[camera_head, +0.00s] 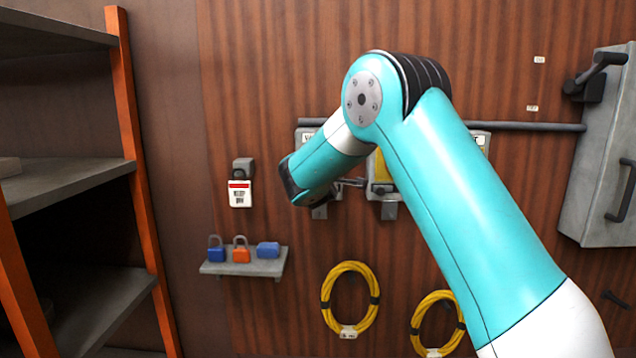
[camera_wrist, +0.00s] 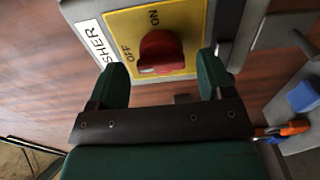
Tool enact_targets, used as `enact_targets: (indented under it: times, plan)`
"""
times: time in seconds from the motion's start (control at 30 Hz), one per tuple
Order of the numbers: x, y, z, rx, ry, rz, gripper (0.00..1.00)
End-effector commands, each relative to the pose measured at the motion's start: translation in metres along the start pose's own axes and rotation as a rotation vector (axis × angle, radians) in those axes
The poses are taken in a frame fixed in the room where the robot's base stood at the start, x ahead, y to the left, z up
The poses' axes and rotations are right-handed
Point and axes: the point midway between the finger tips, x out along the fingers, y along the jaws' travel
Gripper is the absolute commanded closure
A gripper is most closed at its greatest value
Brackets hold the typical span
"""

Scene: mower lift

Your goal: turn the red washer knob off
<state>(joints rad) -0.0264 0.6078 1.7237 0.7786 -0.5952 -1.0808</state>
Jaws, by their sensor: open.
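The red washer knob (camera_wrist: 161,52) sits on a yellow plate (camera_wrist: 186,22) marked OFF and ON, on a grey box with a partly visible label ending in "SHER" (camera_wrist: 103,42). I cannot tell for sure which mark the knob points to. My gripper (camera_wrist: 162,64) is open in the wrist view, with one dark green finger on each side of the knob. Gaps show between the fingers and the knob, and nothing is held. In the head view my arm hides the knob and most of the left grey box (camera_head: 306,137).
A second box with a yellow plate (camera_head: 380,168) is beside it. A small shelf (camera_head: 243,267) holds blue and orange padlocks at lower left. Yellow cable coils (camera_head: 327,290) hang below. A large grey cabinet (camera_head: 597,165) is at right and a shelving rack (camera_head: 134,150) at left.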

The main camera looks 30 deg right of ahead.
Motion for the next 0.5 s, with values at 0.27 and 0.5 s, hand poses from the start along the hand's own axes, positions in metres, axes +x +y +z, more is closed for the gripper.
enact_targets:
  times: [0.27,0.5]
  plan:
    - [-0.071,-0.007,-0.001,0.001,0.005,0.002,0.26]
    - [-0.125,-0.005,-0.001,0.001,0.005,0.0,0.26]
